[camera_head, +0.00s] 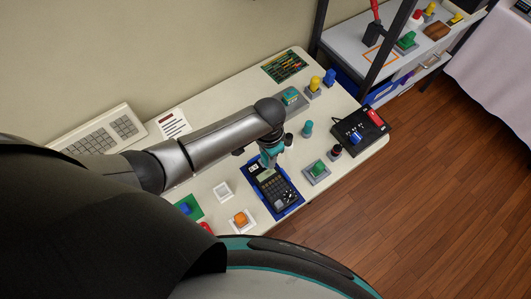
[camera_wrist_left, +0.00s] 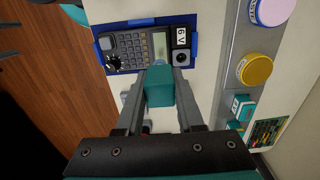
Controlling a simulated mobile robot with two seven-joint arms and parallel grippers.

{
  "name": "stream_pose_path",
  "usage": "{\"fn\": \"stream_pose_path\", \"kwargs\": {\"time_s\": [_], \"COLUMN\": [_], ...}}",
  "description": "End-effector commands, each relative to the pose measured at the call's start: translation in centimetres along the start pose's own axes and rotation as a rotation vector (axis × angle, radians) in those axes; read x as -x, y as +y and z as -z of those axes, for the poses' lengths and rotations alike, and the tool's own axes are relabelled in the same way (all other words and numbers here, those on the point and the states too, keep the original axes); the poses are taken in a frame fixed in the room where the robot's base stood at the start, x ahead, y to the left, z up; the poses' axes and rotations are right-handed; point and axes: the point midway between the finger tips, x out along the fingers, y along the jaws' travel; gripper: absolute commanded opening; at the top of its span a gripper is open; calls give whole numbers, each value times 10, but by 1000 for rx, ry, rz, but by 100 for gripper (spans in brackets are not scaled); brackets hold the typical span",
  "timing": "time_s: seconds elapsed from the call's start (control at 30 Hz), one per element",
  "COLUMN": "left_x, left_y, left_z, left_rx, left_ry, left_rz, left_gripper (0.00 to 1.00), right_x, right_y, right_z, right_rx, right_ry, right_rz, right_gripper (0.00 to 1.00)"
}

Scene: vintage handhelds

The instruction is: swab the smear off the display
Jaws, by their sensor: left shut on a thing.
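A dark handheld calculator (camera_head: 279,193) with rows of keys lies in a blue tray (camera_head: 296,205) on the table. My left gripper (camera_head: 268,155) is over that display end. In the left wrist view its fingers are shut on a teal swab block (camera_wrist_left: 160,88), whose far end is close to the display. I cannot tell whether it touches. The smear cannot be made out. My right gripper is not in view.
A block marked 6V (camera_wrist_left: 181,38) sits beside the display. Around the tray stand a green-topped block (camera_head: 317,172), a teal cylinder (camera_head: 307,128), an orange-topped block (camera_head: 241,219) and a white square dish (camera_head: 222,190). A black box (camera_head: 372,126) stands at the right table edge.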

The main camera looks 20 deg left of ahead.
Motion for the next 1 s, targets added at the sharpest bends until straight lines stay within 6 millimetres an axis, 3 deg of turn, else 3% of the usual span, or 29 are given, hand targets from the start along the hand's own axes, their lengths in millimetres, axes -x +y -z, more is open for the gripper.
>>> {"fn": "stream_pose_path", "kwargs": {"time_s": [0.17,0.6,1.0], "left_x": [3,-48,-58], "left_y": [0,0,0], "left_z": [0,0,0], "left_rx": [0,1,-1], "left_ry": [-1,0,1], "left_rz": [-1,0,1], "left_gripper": [0,0,0], "right_x": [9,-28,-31], "right_y": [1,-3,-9], "right_z": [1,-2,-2], "right_rx": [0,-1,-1], "right_ry": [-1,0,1], "right_rz": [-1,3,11], "right_gripper": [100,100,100]}}
